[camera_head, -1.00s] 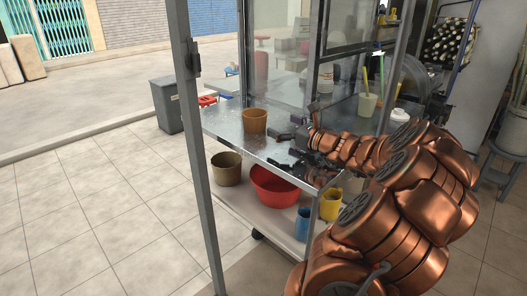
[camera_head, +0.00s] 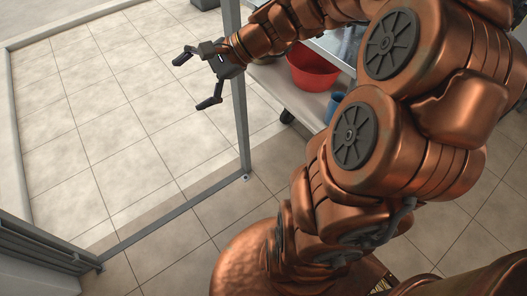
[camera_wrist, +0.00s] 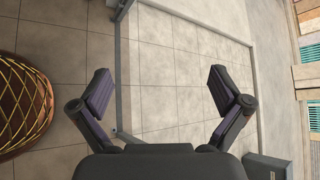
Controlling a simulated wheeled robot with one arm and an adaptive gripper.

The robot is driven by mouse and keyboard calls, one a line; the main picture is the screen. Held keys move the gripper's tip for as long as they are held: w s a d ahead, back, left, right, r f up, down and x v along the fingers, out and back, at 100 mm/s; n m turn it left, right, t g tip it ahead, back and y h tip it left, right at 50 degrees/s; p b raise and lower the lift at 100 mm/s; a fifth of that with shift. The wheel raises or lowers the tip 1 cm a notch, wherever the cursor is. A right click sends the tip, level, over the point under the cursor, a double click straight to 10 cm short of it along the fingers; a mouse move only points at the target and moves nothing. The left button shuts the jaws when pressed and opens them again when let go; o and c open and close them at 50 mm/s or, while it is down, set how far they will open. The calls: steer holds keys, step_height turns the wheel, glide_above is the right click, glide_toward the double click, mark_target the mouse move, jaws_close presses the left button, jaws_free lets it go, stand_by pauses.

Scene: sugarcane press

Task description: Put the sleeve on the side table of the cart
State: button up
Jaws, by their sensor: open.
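My gripper (camera_head: 191,82) is open and empty over the tiled floor, left of the cart. It also shows open in the wrist view (camera_wrist: 158,80), with only floor between its fingers. I cannot make out a sleeve in either current view. The cart is mostly hidden behind my arm. Part of its lower shelf (camera_head: 305,105) shows, and a small bit of its metal upper surface (camera_head: 338,46) shows at the top.
A red basin (camera_head: 308,72) and a blue cup (camera_head: 333,103) stand on the lower shelf. A thin grey upright post (camera_head: 241,125) stands close to my gripper and meets a floor rail (camera_head: 165,222). The floor at left is clear.

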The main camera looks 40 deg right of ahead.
steer(key=s+a+f+n+g+h, duration=0.25)
steer(key=s+a+n, duration=0.2)
steer(key=s, duration=0.35)
steer(key=s+a+f+n+g+h, duration=0.1)
steer(key=s+a+f+n+g, duration=0.3)
steer(key=s, duration=0.3)
steer(key=s+d+f+n+g+h, duration=0.2)
steer(key=s+d+n+h, duration=0.4)
steer(key=s, duration=0.5)
steer(key=shift+d+n, duration=0.45)
steer(key=shift+d, duration=0.65)
steer(key=shift+f, duration=0.1)
steer(key=s+p+v, duration=0.3)
steer(key=p+v, duration=0.9)
steer(key=v, duration=0.1)
steer(key=shift+w+a+r+t+p, duration=0.2)
steer(key=shift+w+r+t+p, duration=0.1)
steer(key=shift+w+r+t, duration=0.15)
steer(key=shift+f, duration=0.1)
